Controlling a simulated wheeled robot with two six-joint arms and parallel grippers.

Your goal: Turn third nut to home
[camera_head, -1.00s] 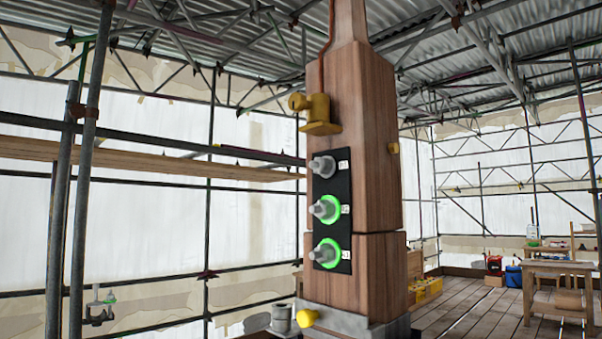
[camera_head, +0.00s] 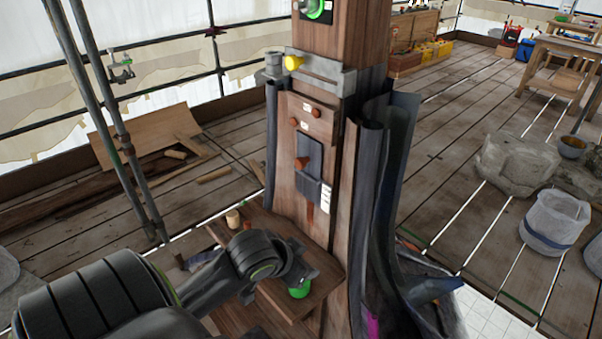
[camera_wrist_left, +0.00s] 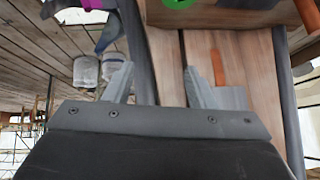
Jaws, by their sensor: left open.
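The post's lowest nut (camera_head: 316,7), with its bright green ring, shows at the top edge of the head view and is cut off by it. The other nuts are out of view. My left gripper (camera_head: 302,268) is low beside the post, well below this nut, over a small wooden shelf (camera_head: 325,285). In the left wrist view the left gripper (camera_wrist_left: 157,78) has its fingers apart, with nothing held between them. A round green object (camera_head: 299,289) is at the shelf just below the gripper. A green disc (camera_wrist_left: 178,3) also shows at the top of the left wrist view.
A yellow knob (camera_head: 293,63) sits on the grey collar (camera_head: 325,72) around the post. Dark sheeting (camera_head: 390,170) hangs on the post's right side. Scaffold poles (camera_head: 100,110) stand at left.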

